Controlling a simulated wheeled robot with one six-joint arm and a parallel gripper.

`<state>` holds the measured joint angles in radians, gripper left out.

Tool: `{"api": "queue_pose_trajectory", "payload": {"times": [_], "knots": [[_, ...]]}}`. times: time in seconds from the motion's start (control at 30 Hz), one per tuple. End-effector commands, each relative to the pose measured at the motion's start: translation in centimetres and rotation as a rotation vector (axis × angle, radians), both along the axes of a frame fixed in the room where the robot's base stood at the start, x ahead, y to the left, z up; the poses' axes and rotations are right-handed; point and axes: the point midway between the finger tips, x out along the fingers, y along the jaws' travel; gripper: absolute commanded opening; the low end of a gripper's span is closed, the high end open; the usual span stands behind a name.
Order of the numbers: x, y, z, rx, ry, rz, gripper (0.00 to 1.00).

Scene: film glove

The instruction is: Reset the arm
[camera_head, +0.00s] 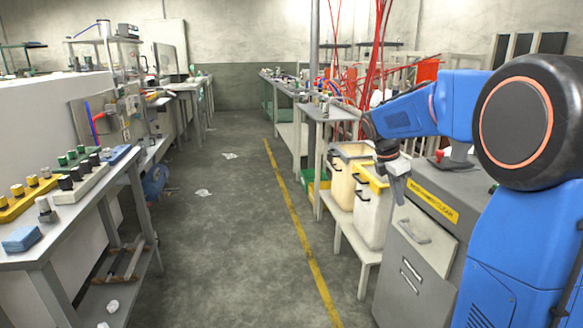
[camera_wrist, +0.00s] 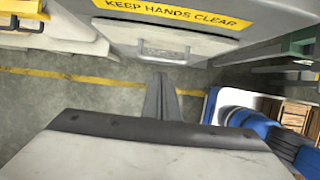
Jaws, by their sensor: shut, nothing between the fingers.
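My gripper (camera_head: 397,188) hangs at the end of my blue arm on the right side of the head view. It points down in front of the white bins and beside the grey machine cabinet. In the wrist view my gripper (camera_wrist: 161,95) shows as dark fingers close together, with nothing between them. My arm reaches from the right and bends down at the wrist.
A grey cabinet (camera_head: 417,255) with a "KEEP HANDS CLEAR" label stands beside my gripper. White bins (camera_head: 370,212) sit on a low bench (camera_head: 350,238). A workbench (camera_head: 75,225) is at left. The aisle floor (camera_head: 225,240) is mostly clear, with scraps of paper.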

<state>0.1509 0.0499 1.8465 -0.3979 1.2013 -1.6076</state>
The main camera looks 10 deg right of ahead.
Motion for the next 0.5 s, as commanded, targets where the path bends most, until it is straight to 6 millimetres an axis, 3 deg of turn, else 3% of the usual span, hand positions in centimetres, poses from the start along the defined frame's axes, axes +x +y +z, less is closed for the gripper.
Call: {"api": "queue_pose_trajectory", "payload": {"times": [0.17,0.5], "knots": [[-2.4,1.6,0.7,0.024,-0.067,-0.086,0.0],[-11.1,7.0,1.5,0.15,-0.29,-0.447,0.0]]}}
